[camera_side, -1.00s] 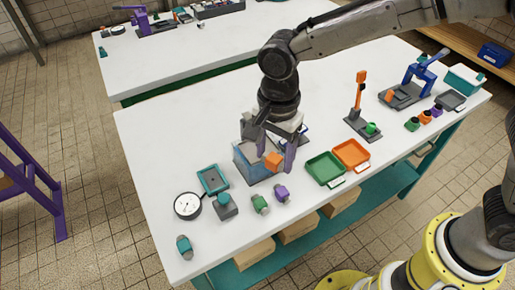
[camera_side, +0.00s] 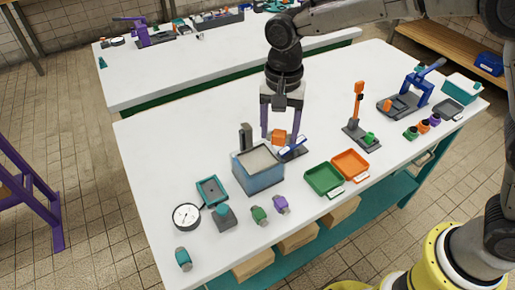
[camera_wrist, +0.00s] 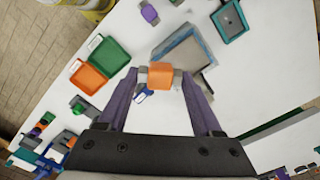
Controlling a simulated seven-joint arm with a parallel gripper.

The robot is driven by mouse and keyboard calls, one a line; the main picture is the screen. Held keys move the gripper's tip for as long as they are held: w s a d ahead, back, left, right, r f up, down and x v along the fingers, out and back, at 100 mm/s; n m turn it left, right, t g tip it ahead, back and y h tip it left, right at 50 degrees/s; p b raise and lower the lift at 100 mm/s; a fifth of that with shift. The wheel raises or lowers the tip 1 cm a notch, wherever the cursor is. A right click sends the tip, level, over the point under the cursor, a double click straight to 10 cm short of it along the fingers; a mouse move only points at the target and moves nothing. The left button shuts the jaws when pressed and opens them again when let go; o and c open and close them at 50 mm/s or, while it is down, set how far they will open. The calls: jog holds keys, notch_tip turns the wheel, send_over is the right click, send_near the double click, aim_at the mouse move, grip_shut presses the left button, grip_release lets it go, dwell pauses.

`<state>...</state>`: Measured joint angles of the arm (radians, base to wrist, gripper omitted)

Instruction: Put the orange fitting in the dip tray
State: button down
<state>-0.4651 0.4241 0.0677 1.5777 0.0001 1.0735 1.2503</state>
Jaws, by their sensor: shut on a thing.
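My gripper (camera_side: 279,138) is shut on the orange fitting (camera_side: 279,135). In the wrist view the fitting (camera_wrist: 160,74) sits between the two purple fingers, with grey ends showing at its sides. A blue-walled, grey-floored box (camera_side: 257,178), which looks like the dip tray, stands on the white table. In the side view my gripper is behind and a little right of it. In the wrist view the tray (camera_wrist: 205,37) lies just beyond the fitting, toward the upper right. The fitting's exact height is hard to tell.
A grey post (camera_side: 245,137) and a small blue-handled fixture (camera_side: 292,147) stand by the box. Green (camera_side: 324,179) and orange (camera_side: 351,165) trays lie to the right. A gauge (camera_side: 186,216), a teal tray (camera_side: 212,190) and small fittings line the front left. The table's back left is clear.

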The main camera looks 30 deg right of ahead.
send_over(258, 160)
notch_tip(258, 160, down, 6)
jog(key=shift+w+f, duration=0.15)
jog(key=shift+f, duration=1.45)
jog(key=shift+f, duration=0.15)
jog(key=shift+c, duration=0.2)
grip_release()
notch_tip(258, 160, up, 12)
